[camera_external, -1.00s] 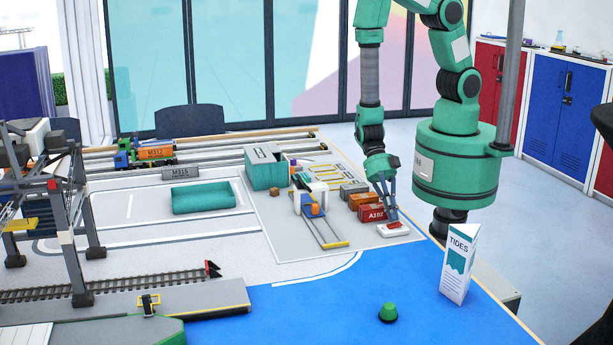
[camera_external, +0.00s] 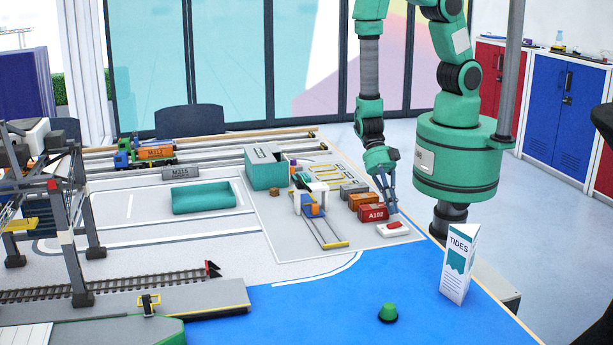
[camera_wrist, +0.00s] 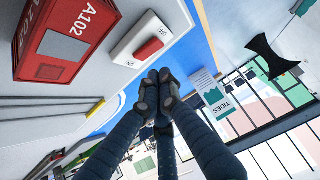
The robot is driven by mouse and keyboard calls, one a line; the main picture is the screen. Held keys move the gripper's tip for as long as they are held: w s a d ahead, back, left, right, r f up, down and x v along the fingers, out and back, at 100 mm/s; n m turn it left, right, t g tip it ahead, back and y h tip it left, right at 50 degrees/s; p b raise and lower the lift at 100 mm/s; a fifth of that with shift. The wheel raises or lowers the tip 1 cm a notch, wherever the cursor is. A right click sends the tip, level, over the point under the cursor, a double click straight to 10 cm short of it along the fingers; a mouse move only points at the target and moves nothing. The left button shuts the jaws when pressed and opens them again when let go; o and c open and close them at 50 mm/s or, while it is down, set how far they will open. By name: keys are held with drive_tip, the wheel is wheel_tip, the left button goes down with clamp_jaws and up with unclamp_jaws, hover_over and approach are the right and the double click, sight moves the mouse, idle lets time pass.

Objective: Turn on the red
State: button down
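The red switch is a red rocker (camera_wrist: 149,48) on a white base (camera_wrist: 128,50). In the external view the white base (camera_external: 393,231) lies flat at the right edge of the grey board, in front of the red A102 container (camera_external: 372,212). My gripper (camera_wrist: 158,88) has its dark fingertips together, with nothing seen between them. In the wrist view the tips are just below the red rocker and look apart from it. In the external view my gripper (camera_external: 393,212) is just above the switch. Whether the rocker is pressed is hard to tell.
A TIDES card (camera_external: 459,263) stands upright at the table's right edge. A green knob (camera_external: 388,312) is on the blue area. Orange containers (camera_external: 361,200) are behind the A102 one. A small gantry crane (camera_external: 309,202) stands to the left. The blue surface in front is mostly clear.

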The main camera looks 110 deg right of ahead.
drive_tip(key=shift+w+r+p, duration=0.1)
drive_tip(key=shift+r+p, duration=0.6)
drive_tip(key=shift+r, duration=0.25)
drive_tip(key=p+v, duration=0.2)
drive_tip(key=v, duration=0.7)
drive_tip(key=shift+w+d, duration=0.35)
drive_tip(key=shift+w, duration=0.1)
drive_tip(key=shift+r, duration=0.1)
